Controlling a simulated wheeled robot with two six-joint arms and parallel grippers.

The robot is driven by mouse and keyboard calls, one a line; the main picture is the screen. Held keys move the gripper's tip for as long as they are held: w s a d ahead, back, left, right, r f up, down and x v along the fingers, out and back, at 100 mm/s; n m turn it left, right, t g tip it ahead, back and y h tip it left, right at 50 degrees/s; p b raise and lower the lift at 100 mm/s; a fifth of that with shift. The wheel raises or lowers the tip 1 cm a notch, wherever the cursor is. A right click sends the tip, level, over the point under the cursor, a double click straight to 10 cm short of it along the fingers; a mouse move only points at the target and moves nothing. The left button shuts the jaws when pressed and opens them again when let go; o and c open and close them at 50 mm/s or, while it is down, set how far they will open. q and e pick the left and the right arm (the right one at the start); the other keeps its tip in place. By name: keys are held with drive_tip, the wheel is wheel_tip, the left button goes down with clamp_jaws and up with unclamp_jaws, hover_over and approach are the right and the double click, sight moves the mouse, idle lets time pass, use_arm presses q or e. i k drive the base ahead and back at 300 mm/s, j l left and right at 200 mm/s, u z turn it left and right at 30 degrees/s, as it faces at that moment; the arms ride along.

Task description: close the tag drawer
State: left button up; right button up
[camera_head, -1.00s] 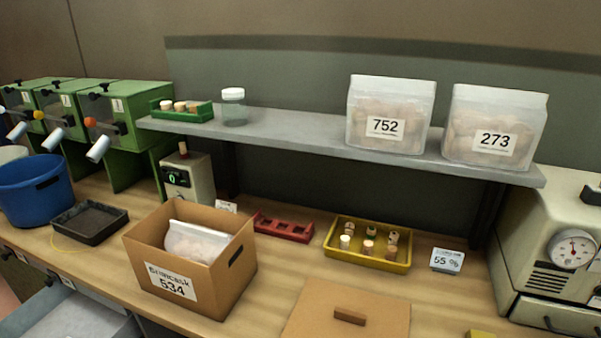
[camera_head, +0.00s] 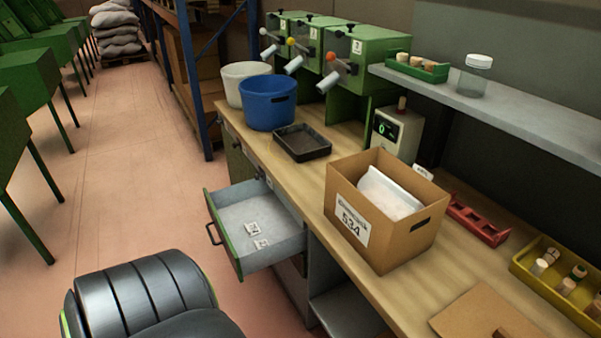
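The tag drawer (camera_head: 262,207) stands pulled out from the front of the bench, below the worktop, left of the middle of the view. It has a green front with a dark bar handle (camera_head: 213,234) facing left. A couple of white tags (camera_head: 254,228) lie on its grey floor. Neither of my grippers is in view. A dark rounded part at the bottom left, apparently mine, is in front of the drawer and apart from it in the picture.
The worktop (camera_head: 315,188) holds a cardboard box (camera_head: 392,238) labelled 534, a black tray (camera_head: 302,143), a blue bucket (camera_head: 268,108), a red rack (camera_head: 480,219) and a yellow tray (camera_head: 543,297). An open shelf space (camera_head: 343,305) is right of the drawer. The floor (camera_head: 120,180) at left is clear.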

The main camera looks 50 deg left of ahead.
sight(249, 202)
drive_tip(key=k+j+u, duration=0.1)
drive_tip(key=u, duration=2.1)
drive_tip(key=j, duration=0.1)
